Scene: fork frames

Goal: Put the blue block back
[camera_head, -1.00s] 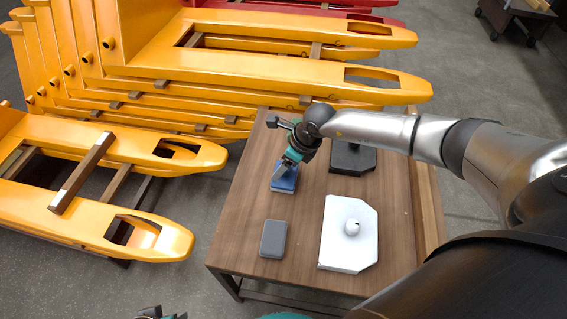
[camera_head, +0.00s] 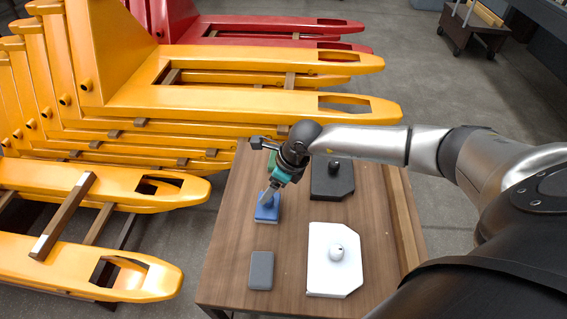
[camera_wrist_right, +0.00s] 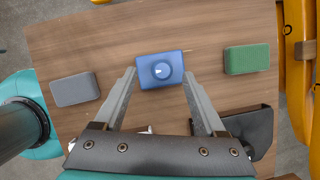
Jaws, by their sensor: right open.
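The blue block (camera_head: 266,213) sits on the wooden table, with a round blue knob on top. It shows clearly in the right wrist view (camera_wrist_right: 146,78), just ahead of and between my right fingertips. My right gripper (camera_wrist_right: 159,76) is open, one finger on each side, pointing down at the block. In the head view my right gripper (camera_head: 270,194) partly covers the block; I cannot tell whether the fingers touch it. My left gripper is not in view.
A grey block (camera_head: 261,270) lies nearer, and a green block (camera_wrist_right: 246,59) lies on the other side of the blue one. A white plate (camera_head: 322,280) and black plate (camera_head: 340,188), each with a knob, occupy the right. Yellow pallet trucks (camera_head: 260,102) crowd the table's far and left sides.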

